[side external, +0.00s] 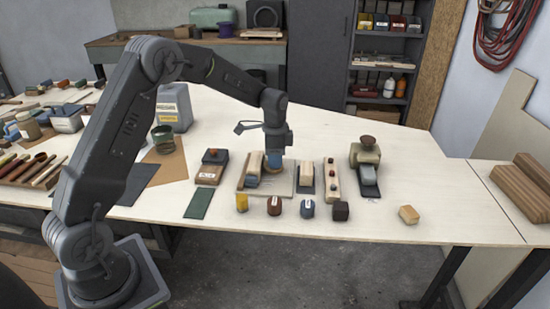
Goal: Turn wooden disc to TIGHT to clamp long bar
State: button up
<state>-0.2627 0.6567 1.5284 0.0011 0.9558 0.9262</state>
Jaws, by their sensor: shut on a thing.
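My gripper (273,160) points straight down over a wooden board (282,186) in the middle of the table. It is shut on a small tan wooden piece, which looks like the wooden disc (272,169); the fingers hide part of it. Just left of it, on the same board, a pale bar (254,163) lies with a blue-grey part (251,181) at its near end. This may be the long bar. No TIGHT mark is readable at this size, and I cannot tell how far the disc is turned.
A dark block with a red-brown knob (211,156) is to the left. Several small blocks line the front. Table right of the fixture is mostly clear.

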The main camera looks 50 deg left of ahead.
jog(key=shift+n, duration=2.5)
jog(key=o, duration=0.9)
jog(key=shift+o, duration=0.2)
jog(key=shift+r, duration=0.1)
notch_tip(320, 180, up, 14)
jog(key=shift+c, duration=0.2)
